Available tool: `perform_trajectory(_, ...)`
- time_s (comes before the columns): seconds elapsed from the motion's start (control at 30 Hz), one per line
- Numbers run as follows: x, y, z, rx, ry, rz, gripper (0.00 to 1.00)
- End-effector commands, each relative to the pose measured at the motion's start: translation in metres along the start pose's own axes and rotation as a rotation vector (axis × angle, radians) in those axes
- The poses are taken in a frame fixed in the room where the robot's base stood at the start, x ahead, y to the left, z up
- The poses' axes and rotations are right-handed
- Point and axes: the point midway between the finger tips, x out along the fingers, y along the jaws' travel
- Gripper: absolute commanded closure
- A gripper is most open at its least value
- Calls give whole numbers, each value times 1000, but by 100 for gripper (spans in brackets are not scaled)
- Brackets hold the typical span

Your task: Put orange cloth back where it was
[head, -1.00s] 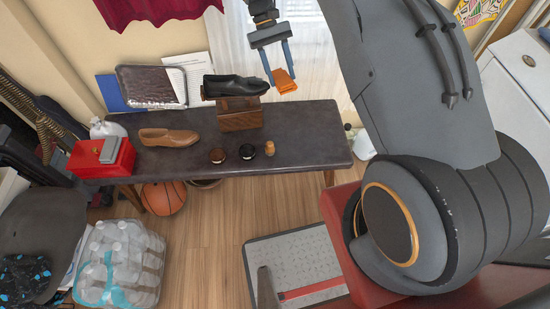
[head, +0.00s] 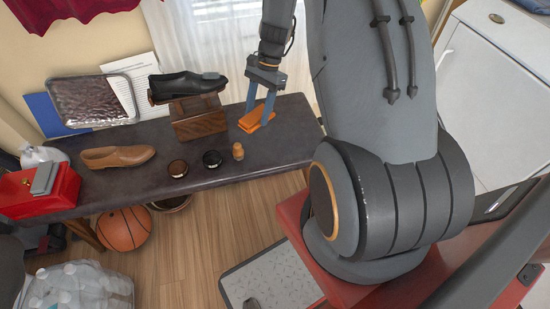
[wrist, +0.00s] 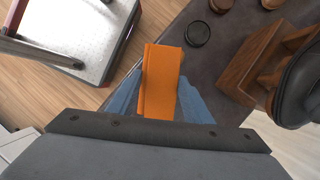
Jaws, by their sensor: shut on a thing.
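My gripper (head: 261,112) is shut on the folded orange cloth (head: 257,118), at the right part of the dark bench (head: 285,140). In the wrist view the cloth (wrist: 160,85) lies between the two blue fingers. The cloth is at or just above the bench top; I cannot tell whether it touches. To its left is a wooden block (head: 199,122) with a black shoe (head: 187,86) on top. A small greyish item (head: 211,76) shows on the shoe.
Two round dark tins (head: 212,159) and a small wooden piece (head: 238,151) stand near the bench's front edge. A brown shoe (head: 117,157) and a red box (head: 38,190) are further left. The bench's right end is clear.

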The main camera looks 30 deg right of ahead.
Motion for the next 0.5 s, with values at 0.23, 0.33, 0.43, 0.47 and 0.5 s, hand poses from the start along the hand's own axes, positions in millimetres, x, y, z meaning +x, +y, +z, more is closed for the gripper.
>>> perform_trajectory(0.23, 34, 37, -48, 384, 30, -182, 72)
perform_trajectory(0.33, 39, 47, -57, 471, 40, -222, 72)
perform_trajectory(0.43, 43, 52, -62, 517, 44, -242, 72)
perform_trajectory(0.47, 46, 53, -64, 523, 45, -244, 72)
perform_trajectory(0.5, 50, 54, -65, 529, 44, -246, 72)
